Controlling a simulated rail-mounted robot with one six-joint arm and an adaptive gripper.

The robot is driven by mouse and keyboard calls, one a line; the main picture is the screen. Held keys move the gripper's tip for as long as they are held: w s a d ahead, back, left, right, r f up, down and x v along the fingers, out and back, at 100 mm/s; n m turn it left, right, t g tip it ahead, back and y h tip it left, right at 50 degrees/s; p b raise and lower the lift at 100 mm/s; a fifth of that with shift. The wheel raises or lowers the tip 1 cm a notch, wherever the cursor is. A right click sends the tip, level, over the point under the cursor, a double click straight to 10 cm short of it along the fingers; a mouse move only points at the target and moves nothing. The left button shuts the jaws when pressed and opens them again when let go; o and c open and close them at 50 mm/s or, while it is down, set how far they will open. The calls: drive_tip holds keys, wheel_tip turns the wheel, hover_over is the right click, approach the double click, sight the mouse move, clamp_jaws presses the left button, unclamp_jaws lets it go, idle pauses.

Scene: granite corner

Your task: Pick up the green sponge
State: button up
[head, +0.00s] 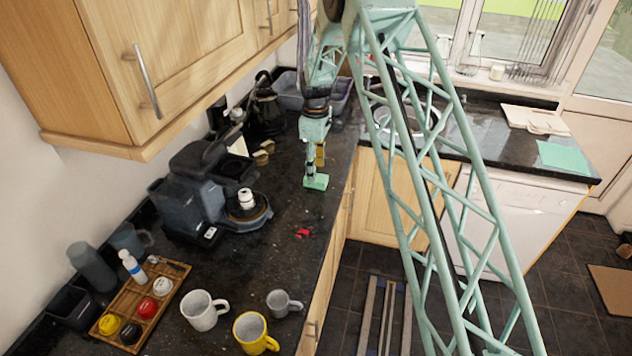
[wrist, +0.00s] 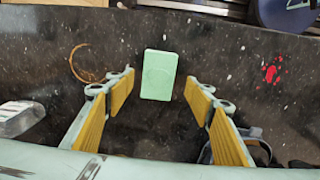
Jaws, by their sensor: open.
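The green sponge (head: 316,182) is a small pale green block lying on the dark granite counter, near the counter's inner edge. In the wrist view the sponge (wrist: 159,75) lies flat, just ahead of and between my two fingertips. My gripper (head: 317,168) is right above or beside the sponge in the head view; the exact height is hard to tell. In the wrist view my gripper (wrist: 159,88) is open, with yellow pads on both sides and nothing between them. The sponge's whole top face shows.
A red spot (head: 304,233) marks the counter in front of the sponge. A coffee machine (head: 212,195) stands to the left. A grey mug (head: 284,303), a yellow mug (head: 250,330) and a wooden tray (head: 128,296) are at the front. A ring stain (wrist: 85,62) lies left of the sponge.

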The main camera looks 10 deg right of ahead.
drive_tip(key=shift+w+f+p, duration=0.1)
drive_tip(key=shift+f+p, duration=0.4)
drive_tip(key=shift+f, duration=2.05)
drive_tip(key=shift+c, duration=0.7)
drive_tip(key=c, duration=0.7)
